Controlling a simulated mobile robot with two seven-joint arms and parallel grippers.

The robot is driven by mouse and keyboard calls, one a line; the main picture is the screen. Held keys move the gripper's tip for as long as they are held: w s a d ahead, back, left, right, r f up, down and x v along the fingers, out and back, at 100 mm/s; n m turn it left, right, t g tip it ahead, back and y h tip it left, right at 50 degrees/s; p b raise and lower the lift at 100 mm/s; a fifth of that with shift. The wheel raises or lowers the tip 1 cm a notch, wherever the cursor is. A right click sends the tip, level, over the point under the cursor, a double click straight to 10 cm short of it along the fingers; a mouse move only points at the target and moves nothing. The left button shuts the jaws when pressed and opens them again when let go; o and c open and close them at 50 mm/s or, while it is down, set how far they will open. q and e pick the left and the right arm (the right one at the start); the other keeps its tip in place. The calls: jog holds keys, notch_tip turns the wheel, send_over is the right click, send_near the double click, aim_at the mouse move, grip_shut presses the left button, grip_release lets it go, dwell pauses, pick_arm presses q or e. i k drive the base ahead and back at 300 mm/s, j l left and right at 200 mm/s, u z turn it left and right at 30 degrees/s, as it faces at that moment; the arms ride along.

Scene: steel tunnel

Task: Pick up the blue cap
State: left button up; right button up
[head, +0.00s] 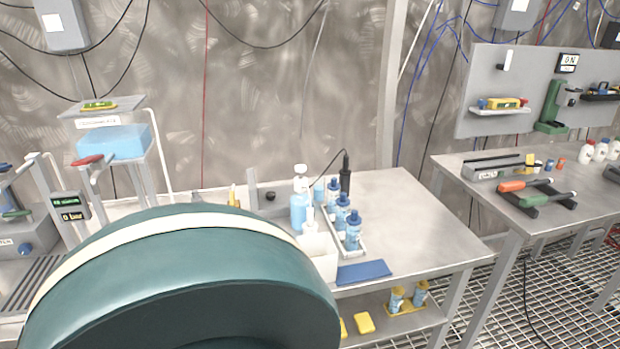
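A small blue cap-like piece (549,165) stands on the right steel bench (480,207), between a darker small piece and an orange one (561,163). It is small in this view, so I cannot tell its exact shape. Several bottles with blue caps (353,216) stand in a row in a light tray on the middle bench (400,197); these caps sit on their bottles. Neither of my grippers is in view. The lower left of the view is blocked close to the camera, hiding part of the middle bench.
On the right bench lie orange- and green-handled tools (525,186) on a dark rack, and white bottles (600,150). The middle bench holds a clear blue bottle (299,208) and a blue mat (363,272). A gap over floor grating (500,310) separates the benches.

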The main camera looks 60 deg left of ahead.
aim_at(332, 185)
jog(key=u, duration=1.75)
jog(key=k+l+u, duration=0.35)
jog(key=l, duration=0.25)
jog(key=i, duration=0.6)
